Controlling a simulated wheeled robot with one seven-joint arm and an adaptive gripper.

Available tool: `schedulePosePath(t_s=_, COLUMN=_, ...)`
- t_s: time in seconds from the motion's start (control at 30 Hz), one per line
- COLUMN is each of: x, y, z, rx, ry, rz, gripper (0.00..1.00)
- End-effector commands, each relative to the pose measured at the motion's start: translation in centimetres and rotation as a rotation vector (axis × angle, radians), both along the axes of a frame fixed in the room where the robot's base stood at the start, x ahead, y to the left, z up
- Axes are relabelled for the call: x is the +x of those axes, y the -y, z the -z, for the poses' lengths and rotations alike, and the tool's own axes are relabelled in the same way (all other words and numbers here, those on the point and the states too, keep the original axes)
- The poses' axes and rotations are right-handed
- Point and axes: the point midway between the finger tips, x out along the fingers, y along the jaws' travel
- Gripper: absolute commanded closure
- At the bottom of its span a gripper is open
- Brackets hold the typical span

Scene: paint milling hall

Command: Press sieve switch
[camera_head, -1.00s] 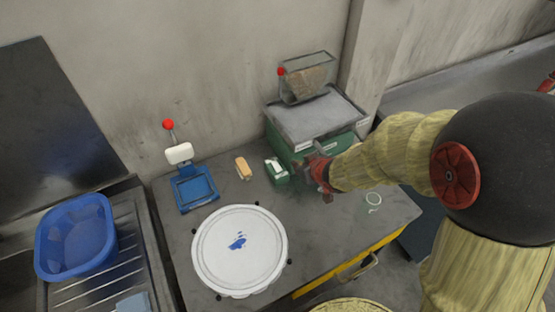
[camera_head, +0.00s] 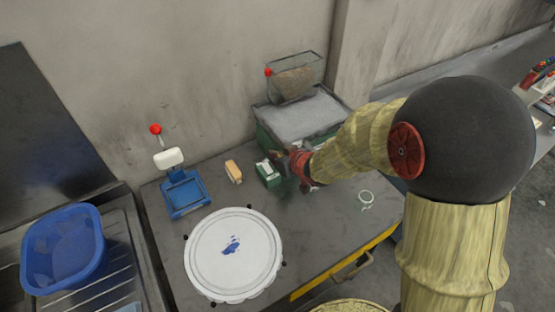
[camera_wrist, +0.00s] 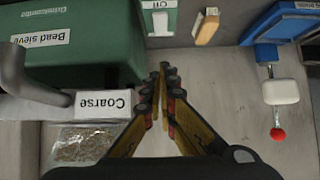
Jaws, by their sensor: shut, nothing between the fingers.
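The small green switch box with a white face (camera_head: 268,173) stands on the bench in front of the green bead sieve (camera_head: 262,135). In the wrist view the switch box (camera_wrist: 160,18) is at the top centre, with a label reading "Off". The sieve (camera_wrist: 95,50) fills the upper left there, with labels "Bead sieve" and "Coarse". My gripper (camera_wrist: 165,72) is shut and empty, and its tips appear just below the switch box in that picture. In the head view my gripper (camera_head: 284,160) is just right of the switch box. I cannot tell whether they touch.
A tan block (camera_head: 233,172) lies left of the switch box. A blue stand with a white block and red knob (camera_head: 184,193) is farther left. A round white lid (camera_head: 232,256) sits in front. A wire basket (camera_head: 294,77) stands behind the sieve. A small ring (camera_head: 366,196) lies right.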

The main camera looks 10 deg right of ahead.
Motion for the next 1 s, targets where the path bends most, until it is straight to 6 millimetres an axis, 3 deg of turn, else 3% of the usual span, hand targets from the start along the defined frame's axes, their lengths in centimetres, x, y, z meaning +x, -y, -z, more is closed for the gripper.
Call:
schedulePosePath(t_s=0.27, x=4.1, y=-1.8, z=3.6, rx=-0.001, ry=-0.001, rz=-0.001, gripper=1.00)
schedulePosePath(t_s=0.5, x=4.5, y=-1.9, z=6.6, rx=0.000, ry=-0.001, rz=0.000, gripper=1.00)
schedulePosePath(t_s=1.0, x=4.7, y=-2.0, z=7.3, rx=-0.001, ry=0.001, rz=-0.001, gripper=1.00)
